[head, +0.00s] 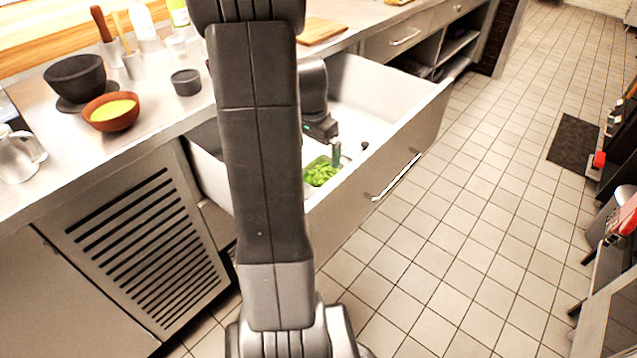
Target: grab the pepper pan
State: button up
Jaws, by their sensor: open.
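The pepper pan (317,162), a small container filled with chopped green pieces, sits inside the open white-lined drawer (418,122). My arm hides its left side and part of the drawer. My gripper (341,153) reaches down into the drawer at the pan's upper right edge. It is open, and one finger shows clearly against the pan's edge. Whether it touches the pan cannot be told.
The drawer front with its bar handle (397,177) juts into the tiled aisle. On the counter stand an orange-brown bowl (108,124), a black bowl (76,80), a small dark cup (186,83) and a metal pitcher (15,158). The floor at right is clear up to a dark mat (574,141).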

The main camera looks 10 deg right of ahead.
aim_at(321, 175)
jog(key=f, duration=0.2)
jog(key=f+b, duration=0.1)
jog(key=f, duration=0.2)
jog(key=d+f, duration=0.1)
jog(key=f, duration=0.2)
jog(key=shift+f, duration=0.1)
jog(key=shift+w, duration=0.1)
jog(key=c, duration=1.2)
